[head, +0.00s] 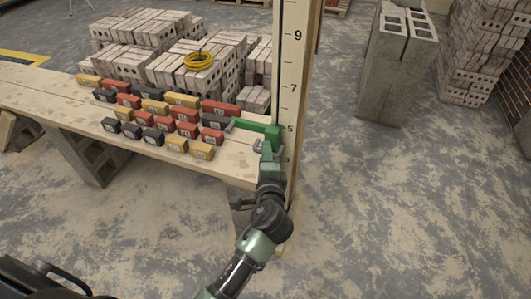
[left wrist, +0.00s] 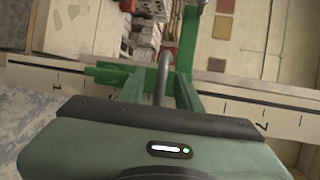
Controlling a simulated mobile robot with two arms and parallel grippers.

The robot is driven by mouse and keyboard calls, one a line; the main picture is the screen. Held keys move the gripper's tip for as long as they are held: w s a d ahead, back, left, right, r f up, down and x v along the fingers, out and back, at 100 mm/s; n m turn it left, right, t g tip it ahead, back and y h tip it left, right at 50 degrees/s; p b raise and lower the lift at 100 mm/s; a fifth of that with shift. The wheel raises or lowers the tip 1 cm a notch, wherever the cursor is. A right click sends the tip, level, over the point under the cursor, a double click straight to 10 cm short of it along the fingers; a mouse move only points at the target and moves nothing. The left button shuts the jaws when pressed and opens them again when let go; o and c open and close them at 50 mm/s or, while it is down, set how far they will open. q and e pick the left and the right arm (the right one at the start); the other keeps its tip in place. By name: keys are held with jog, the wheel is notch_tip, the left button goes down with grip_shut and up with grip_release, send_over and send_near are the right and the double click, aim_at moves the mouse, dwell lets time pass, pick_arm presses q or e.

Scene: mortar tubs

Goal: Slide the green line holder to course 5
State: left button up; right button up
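The green line holder (head: 262,131) sits on the numbered pole (head: 291,70), close to the mark 5 in the head view. Its arm reaches left over the plank end, and a grey hook hangs by it. My left gripper (head: 268,155) is right at the holder, just below it. In the left wrist view the gripper's two green fingers (left wrist: 162,82) lie either side of the grey hook (left wrist: 163,62), with the green holder (left wrist: 187,45) just beyond. Finger contact with the holder cannot be made out. My right gripper is not in view.
A plank bench (head: 50,97) on concrete blocks carries several rows of red, black and yellow blocks (head: 155,107) left of the pole. Brick stacks (head: 140,65) with a yellow coil (head: 198,61) stand behind. Grey hollow blocks (head: 395,70) stand right.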

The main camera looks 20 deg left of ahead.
pick_arm(q)
jog(key=b+v, duration=0.1)
jog(key=v, duration=0.5)
jog(key=shift+s+d, duration=0.15)
jog(key=shift+s, duration=0.1)
jog(key=shift+r, duration=0.15)
jog(key=s+d+f+n+g+h, duration=0.15)
jog(key=s+f, duration=0.25)
jog(key=f, duration=0.8)
jog(key=s+f+g+h, duration=0.2)
jog(key=s+f+g, duration=0.1)
jog(key=f, duration=0.8)
jog(key=s+d+f+n+g+h, duration=0.15)
jog(key=s+f, duration=0.25)
jog(key=f, duration=0.8)
jog(key=s+a+f+n+g, duration=0.2)
jog(key=s+f, duration=0.4)
jog(key=s, duration=0.5)
jog(key=s+a+f+n+g, duration=0.3)
jog(key=s+a+f, duration=0.3)
jog(key=s, duration=0.4)
jog(key=s+a+f+n+g, duration=0.2)
jog(key=s+a+f+n, duration=0.2)
jog(key=s+f, duration=0.4)
jog(key=s, duration=0.3)
jog(key=shift+s+g+h, duration=0.3)
jog(key=shift+s+g, duration=0.05)
jog(key=shift+g, duration=0.05)
jog(key=shift+f, duration=0.1)
